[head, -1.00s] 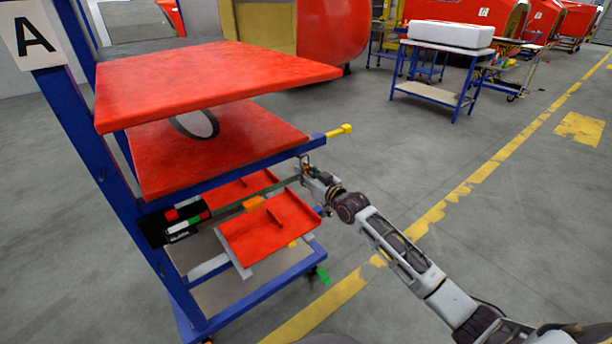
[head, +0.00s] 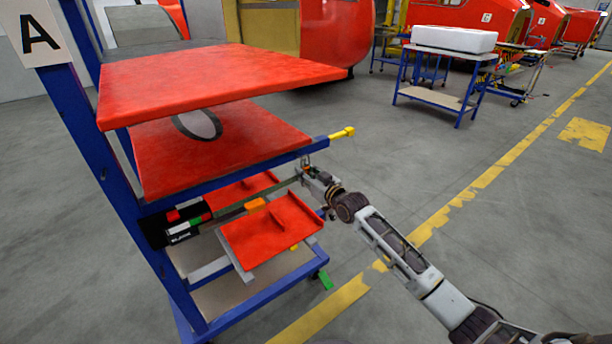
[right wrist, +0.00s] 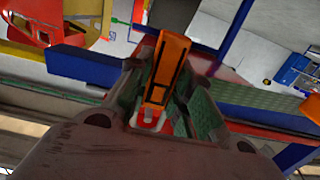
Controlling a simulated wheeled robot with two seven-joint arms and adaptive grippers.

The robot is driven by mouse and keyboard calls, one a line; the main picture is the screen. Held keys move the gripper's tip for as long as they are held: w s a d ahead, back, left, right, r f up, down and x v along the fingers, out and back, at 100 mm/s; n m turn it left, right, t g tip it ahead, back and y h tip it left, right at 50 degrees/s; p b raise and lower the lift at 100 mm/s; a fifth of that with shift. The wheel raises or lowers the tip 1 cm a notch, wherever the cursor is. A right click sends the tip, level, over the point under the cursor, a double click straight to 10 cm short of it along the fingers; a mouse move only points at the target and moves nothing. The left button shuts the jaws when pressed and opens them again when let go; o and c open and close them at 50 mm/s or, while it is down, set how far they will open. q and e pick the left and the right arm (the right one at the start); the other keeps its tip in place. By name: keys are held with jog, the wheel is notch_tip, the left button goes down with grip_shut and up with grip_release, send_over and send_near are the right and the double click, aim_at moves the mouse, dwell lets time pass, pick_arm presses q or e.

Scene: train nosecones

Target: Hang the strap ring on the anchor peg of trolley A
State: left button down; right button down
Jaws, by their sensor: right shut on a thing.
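Trolley A is the blue-framed rack at the left, with its "A" sign (head: 35,33) at the top. A yellow peg (head: 342,133) sticks out from the right end of its blue beam. My right gripper (head: 308,174) is shut beside the beam, below and left of the peg's tip in the head view. A small ring (head: 306,160) shows at its fingertips, apart from the peg in the picture. A green-grey strap (head: 245,208) runs from it to a black reel box (head: 172,227). In the right wrist view, an orange piece (right wrist: 167,72) is between the fingers. My left gripper is out of view.
Red panels (head: 215,78) lie on the trolley's upper levels, and smaller red trays (head: 272,230) sit lower, close to my right gripper. A blue table with a white block (head: 453,39) stands farther back. The floor right of the trolley is open.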

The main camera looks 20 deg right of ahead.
jog(key=shift+w+f, duration=0.1)
jog(key=shift+w, duration=0.15)
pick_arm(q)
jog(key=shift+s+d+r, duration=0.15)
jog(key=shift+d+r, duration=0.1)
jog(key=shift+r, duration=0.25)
pick_arm(e)
jog(key=shift+w+a+f, duration=0.2)
jog(key=shift+w+f, duration=0.1)
jog(key=shift+w, duration=0.05)
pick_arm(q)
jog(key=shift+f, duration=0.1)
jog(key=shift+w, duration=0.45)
pick_arm(e)
jog(key=c, duration=1.2)
grip_release()
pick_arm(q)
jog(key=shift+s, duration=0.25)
pick_arm(e)
jog(key=shift+v, duration=5.95)
